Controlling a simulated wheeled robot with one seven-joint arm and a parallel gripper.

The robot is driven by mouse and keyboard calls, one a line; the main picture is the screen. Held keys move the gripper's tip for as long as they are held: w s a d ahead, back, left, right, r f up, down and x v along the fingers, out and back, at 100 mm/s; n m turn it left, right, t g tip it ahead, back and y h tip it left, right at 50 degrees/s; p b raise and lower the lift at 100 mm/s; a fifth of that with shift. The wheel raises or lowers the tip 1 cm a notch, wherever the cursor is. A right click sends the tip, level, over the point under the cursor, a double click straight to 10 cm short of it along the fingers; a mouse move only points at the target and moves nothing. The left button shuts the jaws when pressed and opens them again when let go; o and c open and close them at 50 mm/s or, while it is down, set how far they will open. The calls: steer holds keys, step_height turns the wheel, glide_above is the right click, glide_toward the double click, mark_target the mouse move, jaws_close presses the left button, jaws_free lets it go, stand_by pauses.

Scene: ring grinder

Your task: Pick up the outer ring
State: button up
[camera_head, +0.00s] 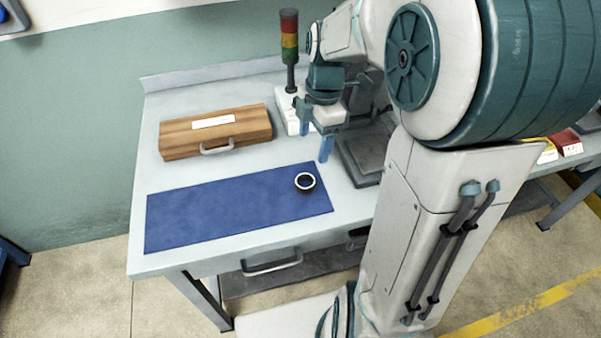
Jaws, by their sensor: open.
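The outer ring (305,182) is a small ring with a pale rim and dark inside. It lies on the right part of a blue mat (220,210) on the workbench. My gripper (315,144) is open, with two blue fingers pointing down. It hangs above the bench, beyond the ring and slightly to its right in the picture. Nothing shows between the fingers. The gripper and the ring are apart.
A wooden case (190,139) with a handle lies at the back of the bench (152,180). A signal tower (290,45) stands on a white box behind my gripper. A grey machine (360,158) is at right, partly hidden by my arm. The mat's left part is clear.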

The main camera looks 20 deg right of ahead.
glide_above(306, 186)
steer(key=f, duration=0.8)
steer(key=shift+s+d+f, duration=0.2)
steer(key=shift+s+f, duration=0.05)
steer(key=shift+s, duration=0.05)
steer(key=shift+w+a+f+p, duration=0.15)
steer(key=shift+f, duration=1.2)
steer(key=shift+w+a+f+p, duration=0.1)
steer(key=shift+w+f+p, duration=0.05)
steer(key=shift+f, duration=1.15)
steer(key=c, duration=1.1)
